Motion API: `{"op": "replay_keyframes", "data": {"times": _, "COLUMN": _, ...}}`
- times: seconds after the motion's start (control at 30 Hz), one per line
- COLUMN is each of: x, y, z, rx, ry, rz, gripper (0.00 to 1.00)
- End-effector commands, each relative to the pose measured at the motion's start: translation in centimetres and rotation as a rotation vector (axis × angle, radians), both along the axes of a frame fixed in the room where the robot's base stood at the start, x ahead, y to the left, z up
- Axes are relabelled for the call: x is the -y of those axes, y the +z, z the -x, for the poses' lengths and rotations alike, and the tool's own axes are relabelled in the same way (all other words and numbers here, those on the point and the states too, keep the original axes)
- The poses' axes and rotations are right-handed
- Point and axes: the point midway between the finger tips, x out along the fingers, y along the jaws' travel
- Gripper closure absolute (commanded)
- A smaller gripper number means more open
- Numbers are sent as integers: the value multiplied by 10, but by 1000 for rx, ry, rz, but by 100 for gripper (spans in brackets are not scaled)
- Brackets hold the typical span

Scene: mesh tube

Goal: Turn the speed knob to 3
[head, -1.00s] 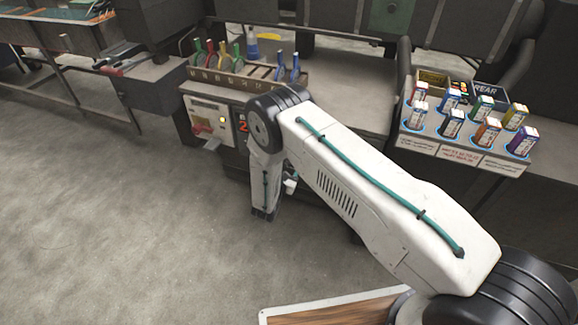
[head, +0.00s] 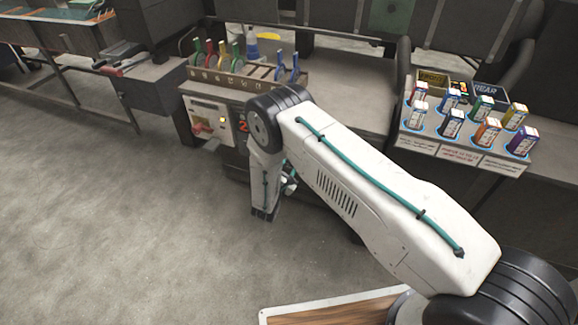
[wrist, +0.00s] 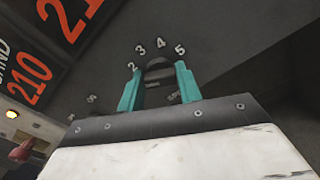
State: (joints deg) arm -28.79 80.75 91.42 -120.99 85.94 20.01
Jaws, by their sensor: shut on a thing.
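In the wrist view the dark speed knob (wrist: 158,66) sits on a dark panel face, with white numerals 2, 3, 4 and 5 (wrist: 180,50) arcing above it. My gripper (wrist: 158,78) has its two teal fingers on either side of the knob and is shut on it. The knob's pointer mark cannot be made out, so its setting is unclear. In the head view my arm hides the knob and most of the gripper; only small teal and white parts show beside the wrist.
The machine's pale panel (head: 207,108) carries an amber light and a red handle (head: 203,127). The wrist view also shows an orange "210" sign (wrist: 32,80). A rack of coloured tools (head: 250,80) stands above, and a box holder (head: 455,150) is at right. The floor at left is clear.

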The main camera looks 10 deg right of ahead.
Motion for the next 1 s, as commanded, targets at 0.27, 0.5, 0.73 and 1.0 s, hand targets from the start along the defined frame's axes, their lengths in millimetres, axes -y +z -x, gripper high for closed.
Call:
{"op": "replay_keyframes", "data": {"times": 0.27, "x": 1, "y": -1, "z": 1, "rx": 132, "ry": -1, "rz": -228, "gripper": 88}}
{"op": "replay_keyframes", "data": {"times": 0.5, "x": 2, "y": -1, "z": 1, "rx": 245, "ry": -2, "rz": -424, "gripper": 88}}
{"op": "replay_keyframes", "data": {"times": 0.73, "x": 2, "y": -2, "z": 2, "rx": 353, "ry": -2, "rz": -610, "gripper": 88}}
{"op": "replay_keyframes", "data": {"times": 1.0, "x": 2, "y": -3, "z": 2, "rx": 459, "ry": -2, "rz": -794, "gripper": 88}}
